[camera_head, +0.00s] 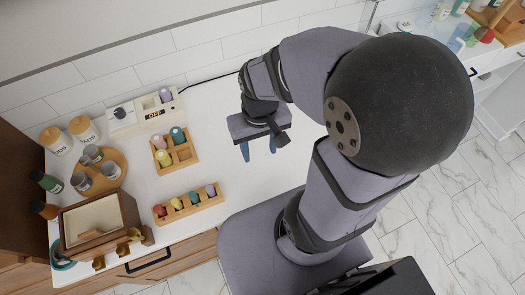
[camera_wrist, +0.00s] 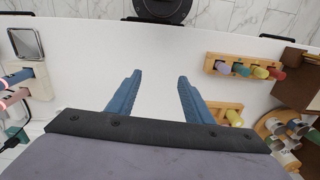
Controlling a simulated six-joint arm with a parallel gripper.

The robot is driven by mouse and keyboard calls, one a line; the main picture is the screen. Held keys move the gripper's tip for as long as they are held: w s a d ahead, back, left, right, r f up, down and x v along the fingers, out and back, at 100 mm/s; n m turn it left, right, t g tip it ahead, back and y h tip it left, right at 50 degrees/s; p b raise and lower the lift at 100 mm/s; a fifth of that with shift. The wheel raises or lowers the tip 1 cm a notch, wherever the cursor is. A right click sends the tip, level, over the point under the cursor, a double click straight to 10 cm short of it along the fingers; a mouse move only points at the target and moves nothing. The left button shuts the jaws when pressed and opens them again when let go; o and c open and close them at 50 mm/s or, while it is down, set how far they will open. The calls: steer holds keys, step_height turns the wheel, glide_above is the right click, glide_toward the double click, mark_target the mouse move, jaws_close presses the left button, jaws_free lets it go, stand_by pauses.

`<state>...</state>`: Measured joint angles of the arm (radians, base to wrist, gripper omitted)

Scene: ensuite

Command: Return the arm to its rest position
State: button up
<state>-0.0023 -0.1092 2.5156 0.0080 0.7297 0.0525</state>
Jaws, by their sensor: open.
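My gripper (camera_head: 258,150) hangs over the bare white counter (camera_head: 225,118), to the right of the wooden holders in the head view. Its two blue fingers stand apart with nothing between them. In the wrist view my gripper (camera_wrist: 155,85) is open above the empty white surface. My arm is bent, its upper links filling the right half of the head view. I cannot tell the exact height of the fingers above the counter.
A square wooden holder (camera_head: 186,153) and a long wooden rack (camera_head: 183,212) hold colored items. A white device marked OFF (camera_head: 157,112) stands near the wall. A round tray (camera_head: 112,185), jars (camera_head: 84,130) and a wooden box (camera_head: 95,220) crowd the left. The counter around my gripper is clear.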

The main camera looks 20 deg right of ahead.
steer(key=shift+s+d+f+n, duration=0.2)
steer(key=shift+s+n, duration=0.1)
steer(key=shift+s, duration=0.3)
